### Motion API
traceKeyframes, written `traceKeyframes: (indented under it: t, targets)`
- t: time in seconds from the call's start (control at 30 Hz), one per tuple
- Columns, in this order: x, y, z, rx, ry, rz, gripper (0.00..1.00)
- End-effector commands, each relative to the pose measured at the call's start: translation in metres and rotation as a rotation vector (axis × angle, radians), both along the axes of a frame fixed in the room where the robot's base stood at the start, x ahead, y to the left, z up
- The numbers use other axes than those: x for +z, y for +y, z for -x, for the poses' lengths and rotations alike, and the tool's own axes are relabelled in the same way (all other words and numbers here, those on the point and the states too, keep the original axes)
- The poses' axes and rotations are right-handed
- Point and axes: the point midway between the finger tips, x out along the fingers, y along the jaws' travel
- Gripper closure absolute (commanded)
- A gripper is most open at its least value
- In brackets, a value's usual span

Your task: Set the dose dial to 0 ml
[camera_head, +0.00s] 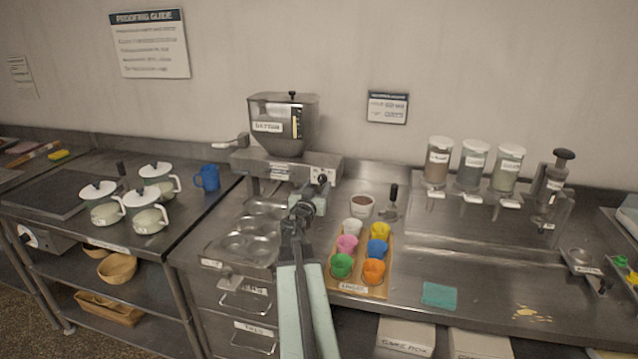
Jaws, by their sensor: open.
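The steel batter dispenser (285,122) stands against the wall at the back of the counter, with a hopper on a boxy base (315,164). My arm reaches up from the bottom middle, and my gripper (318,188) is open at the right front of this base. A small dark round part (322,179) shows right at the gripper's tip; it may be the dose dial or part of my gripper, I cannot tell. No dial scale or pointer is readable. I cannot tell whether the jaws touch anything.
A steel muffin tin (246,235) lies left of my arm. A wooden tray (383,283) with several coloured cups stands close on the right, with a brown-filled cup (362,206) behind it. Three powder dispensers (474,165) stand farther right. Counter around the teal cloth (439,295) is mostly clear.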

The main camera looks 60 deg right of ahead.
Motion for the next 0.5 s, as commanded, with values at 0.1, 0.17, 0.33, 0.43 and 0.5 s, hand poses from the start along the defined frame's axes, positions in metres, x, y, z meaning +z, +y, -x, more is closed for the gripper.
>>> traceKeyframes:
  t: [0.1, 0.17, 0.33, 0.43, 0.5]
  targets:
    - [0.0, -0.025, -0.004, -0.002, 0.0, 0.0, 0.48]
    - [0.0, -0.032, -0.004, -0.003, 0.0, 0.0, 0.48]
    - [0.0, -0.036, -0.003, -0.002, 0.0, 0.0, 0.48]
    - [0.0, -0.036, -0.003, -0.002, 0.0, 0.0, 0.48]
    - [0.0, -0.036, -0.003, -0.002, 0.0, 0.0, 0.65]
